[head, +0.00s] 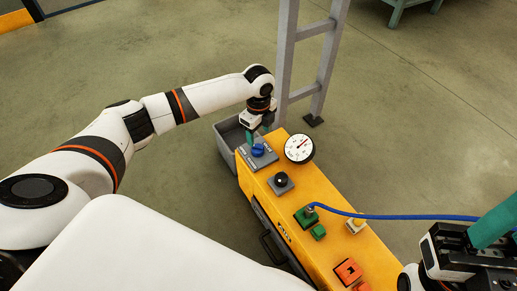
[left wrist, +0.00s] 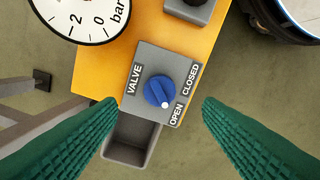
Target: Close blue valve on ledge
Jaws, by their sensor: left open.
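The blue valve (head: 258,150) is a round knob on a grey plate (left wrist: 145,65) at the far end of the yellow ledge (head: 290,188). In the left wrist view the knob (left wrist: 157,89) has a white dot on its rim, at the OPEN label; the CLOSED label is further up the plate's right edge. My left gripper (head: 259,136) is above the valve, open, with green fingers. In the left wrist view its fingers (left wrist: 160,103) stand wide on either side of the knob, with nothing between them. My right gripper (head: 490,232) shows only partly at the right edge.
A pressure gauge (head: 299,148) stands beside the valve plate. A black knob (head: 281,180), green blocks (head: 306,216) with a blue cable (head: 400,216), and an orange switch (head: 348,271) sit nearer along the ledge. A grey bin (head: 229,145) and a grey metal frame (head: 318,75) are behind.

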